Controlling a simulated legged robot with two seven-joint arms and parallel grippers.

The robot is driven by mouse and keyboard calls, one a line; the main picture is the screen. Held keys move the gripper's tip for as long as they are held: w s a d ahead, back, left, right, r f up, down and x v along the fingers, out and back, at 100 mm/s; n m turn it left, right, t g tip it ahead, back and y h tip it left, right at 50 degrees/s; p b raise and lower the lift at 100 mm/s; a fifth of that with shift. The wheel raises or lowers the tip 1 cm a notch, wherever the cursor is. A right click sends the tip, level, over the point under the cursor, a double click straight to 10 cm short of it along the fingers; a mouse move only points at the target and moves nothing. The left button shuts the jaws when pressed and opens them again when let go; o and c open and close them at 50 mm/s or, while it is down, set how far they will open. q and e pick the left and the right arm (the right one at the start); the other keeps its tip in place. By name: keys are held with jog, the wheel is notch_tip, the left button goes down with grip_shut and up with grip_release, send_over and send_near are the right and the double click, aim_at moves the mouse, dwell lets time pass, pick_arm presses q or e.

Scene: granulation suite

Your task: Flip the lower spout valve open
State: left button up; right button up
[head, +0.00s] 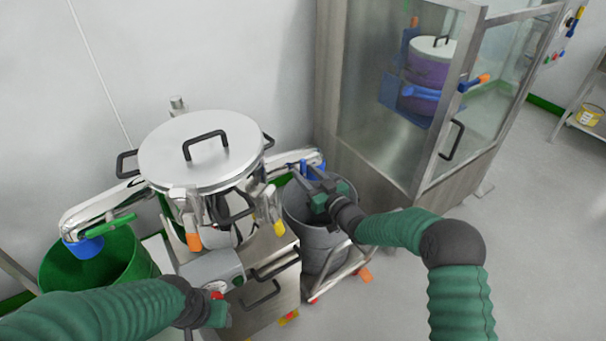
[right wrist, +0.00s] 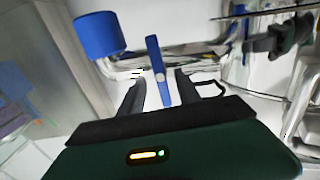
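A steel spout (head: 290,160) with a blue lever (head: 303,168) and a blue end leaves the right side of the lidded steel vessel (head: 205,150). In the right wrist view the blue lever (right wrist: 157,66) stands nearly upright, crosswise to the steel pipe, with the blue spout end (right wrist: 98,36) to its left. My right gripper (head: 314,182) is at this spout. Its fingers (right wrist: 160,82) are open, one on each side of the lever's lower part, with gaps showing; contact is not clear. My left gripper (head: 216,314) is low beside the machine; its fingers cannot be made out.
Another spout (head: 95,205) with a green lever (head: 110,226) points left over a green bin (head: 120,266). A grey bin (head: 325,245) stands under my right gripper. A glass-doored steel cabinet (head: 395,100) stands behind it. The floor at right is clear.

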jog(key=shift+x, duration=0.8)
jog(key=shift+w+a, duration=0.1)
jog(key=shift+a, duration=0.2)
jog(key=shift+c, duration=1.3)
jog(key=shift+d, duration=0.15)
grip_shut()
